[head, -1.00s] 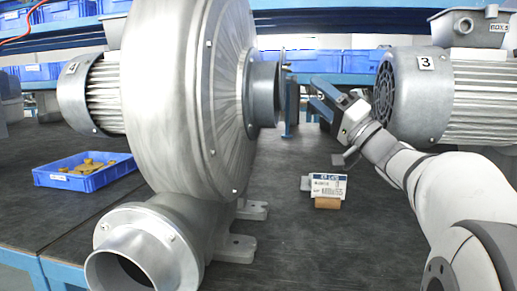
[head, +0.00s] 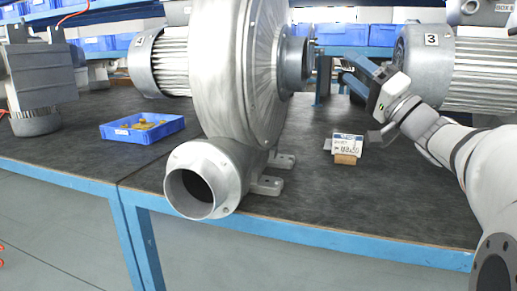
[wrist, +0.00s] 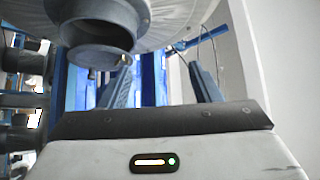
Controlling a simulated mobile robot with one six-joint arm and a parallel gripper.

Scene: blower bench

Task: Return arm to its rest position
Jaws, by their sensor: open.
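My arm reaches in from the right of the head view. My gripper (head: 346,68) is above the bench, just right of the blower's side port (head: 296,64). Its blue fingers are apart and hold nothing. The wrist view shows the two fingers (wrist: 160,78) spread, with the blower's round port (wrist: 96,38) ahead and to the left. The large silver blower (head: 238,75) stands on the bench with its outlet (head: 196,190) facing me. I cannot tell the exact gap between the fingers and the port.
Motor 3 (head: 430,65) stands behind and right of my gripper. A label card (head: 347,143) on a small brown block stands below it on the dark bench top (head: 340,205). A blue tray (head: 142,132) of brass-coloured parts lies left. The bench's blue front edge (head: 300,236) crosses the view.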

